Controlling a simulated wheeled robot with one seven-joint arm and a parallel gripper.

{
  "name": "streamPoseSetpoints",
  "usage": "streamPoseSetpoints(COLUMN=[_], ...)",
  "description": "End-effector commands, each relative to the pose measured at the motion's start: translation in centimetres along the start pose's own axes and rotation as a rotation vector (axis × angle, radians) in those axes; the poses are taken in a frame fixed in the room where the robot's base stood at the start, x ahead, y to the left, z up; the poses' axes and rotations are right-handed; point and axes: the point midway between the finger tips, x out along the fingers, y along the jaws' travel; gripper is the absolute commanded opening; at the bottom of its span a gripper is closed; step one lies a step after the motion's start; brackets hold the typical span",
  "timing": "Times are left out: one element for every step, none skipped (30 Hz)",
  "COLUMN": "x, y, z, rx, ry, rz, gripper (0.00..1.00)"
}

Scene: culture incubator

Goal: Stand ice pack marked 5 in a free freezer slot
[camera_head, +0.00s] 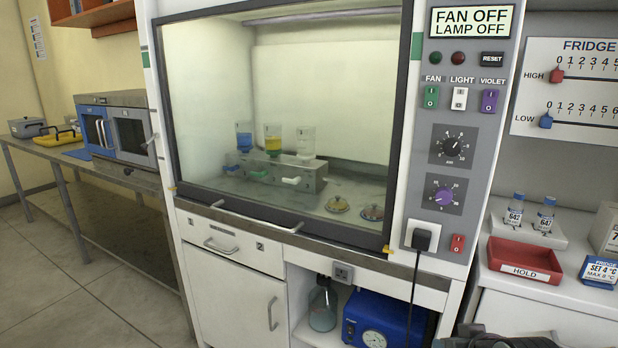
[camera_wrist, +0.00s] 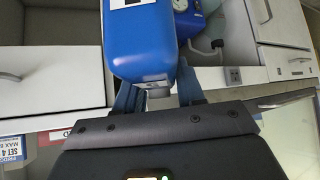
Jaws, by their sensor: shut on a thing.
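In the wrist view a blue ice pack (camera_wrist: 140,45) with rounded edges and a short grey cap hangs between the fingers of my gripper (camera_wrist: 158,95). My gripper is shut on it near the cap end. Part of a white label shows at the top edge of the picture, but its number is cut off. The head view shows neither the pack nor the fingers.
A fume hood (camera_head: 280,110) fills the middle, its cabinet holding a blue pump (camera_head: 385,322) and a bottle (camera_head: 322,305). On the right counter are a red HOLD tray (camera_head: 524,260), two vials and a blue SET 4 °C card (camera_head: 600,272). A bench (camera_head: 95,163) with ovens stands left.

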Motion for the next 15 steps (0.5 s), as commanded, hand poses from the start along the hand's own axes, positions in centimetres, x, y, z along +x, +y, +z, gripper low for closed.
streamPoseSetpoints(x=[0.2,0.4,0.5,0.5,0.6,0.6,0.6,0.6,0.6,0.6,0.6,0.6,0.6,0.6,0.7], y=[-1.8,-2.5,-3.4,-4.1,-4.7,-5.4,-5.9,-6.3,-6.8,-7.1,-7.3,-7.6,-7.7,-7.8,-8.0], z=[1.5,2.2,3.2,3.9,4.5,5.3,5.8,6.3,6.9,7.2,7.5,7.8,8.1,8.3,8.7], rx=[-0.004,-0.007,-0.012,-0.016,-0.020,-0.025,-0.027,-0.029,-0.034,-0.037,-0.039,-0.040,-0.042,-0.043,-0.043], ry=[-0.004,-0.004,-0.003,-0.004,-0.003,-0.002,-0.002,-0.001,-0.001,0.000,0.001,0.001,0.001,0.001,0.001], rz=[-0.012,-0.016,-0.019,-0.022,-0.026,-0.029,-0.031,-0.034,-0.037,-0.039,-0.040,-0.041,-0.042,-0.044,-0.046], gripper=[0.00,0.00,0.00,0.00,0.00,0.00,0.00,0.00,0.00,0.00,0.00,0.00,0.00,0.00,0.00])
